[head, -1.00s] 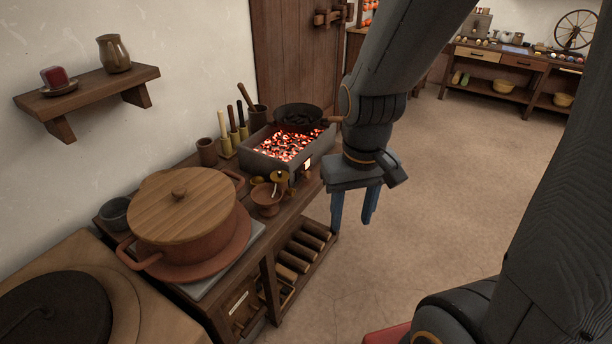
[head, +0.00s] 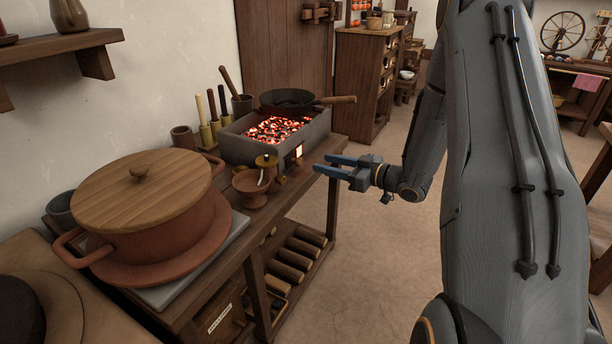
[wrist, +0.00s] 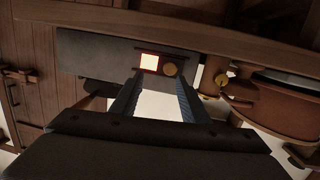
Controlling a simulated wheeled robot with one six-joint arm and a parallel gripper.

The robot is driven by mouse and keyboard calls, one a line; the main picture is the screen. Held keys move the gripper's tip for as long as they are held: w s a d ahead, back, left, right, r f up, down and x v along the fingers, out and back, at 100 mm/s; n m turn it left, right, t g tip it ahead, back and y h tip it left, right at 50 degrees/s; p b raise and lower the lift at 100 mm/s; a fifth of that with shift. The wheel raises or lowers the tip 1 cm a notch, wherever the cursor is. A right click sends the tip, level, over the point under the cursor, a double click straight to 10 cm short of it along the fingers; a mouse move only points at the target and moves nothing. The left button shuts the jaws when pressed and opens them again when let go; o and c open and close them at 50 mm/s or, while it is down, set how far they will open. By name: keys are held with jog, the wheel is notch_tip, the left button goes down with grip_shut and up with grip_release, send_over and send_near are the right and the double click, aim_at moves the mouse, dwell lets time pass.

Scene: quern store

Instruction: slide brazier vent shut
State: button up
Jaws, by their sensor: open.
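The brazier (head: 238,148) is a grey box of glowing coals on the wooden bench. Its vent opening (head: 298,151) glows bright in the front wall, so the vent stands at least partly open. In the wrist view the lit vent opening (wrist: 149,62) has a round knob (wrist: 170,69) beside it on the right, between dark rails. My gripper (head: 322,163) is open and empty, its blue fingers pointing at the brazier front and apart from it. In the wrist view my fingertips (wrist: 160,78) straddle the knob and part of the opening, short of the wall.
A pan (head: 290,98) sits over the brazier's back, its handle reaching right. A small brown bowl (head: 253,187) and a brass object (head: 266,161) stand close left of the vent. A big lidded pot (head: 150,225) fills the near bench. The floor to the right is clear.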

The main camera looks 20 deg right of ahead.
aim_at(302, 162)
jog(key=w+a, duration=0.1)
jog(key=w+a+y+b, duration=0.1)
jog(key=a, duration=0.1)
jog(key=w+a+f+y, duration=0.1)
jog(key=a, duration=0.1)
jog(key=shift+w+a+n, duration=0.2)
jog(key=shift+w+n, duration=0.2)
grip_shut()
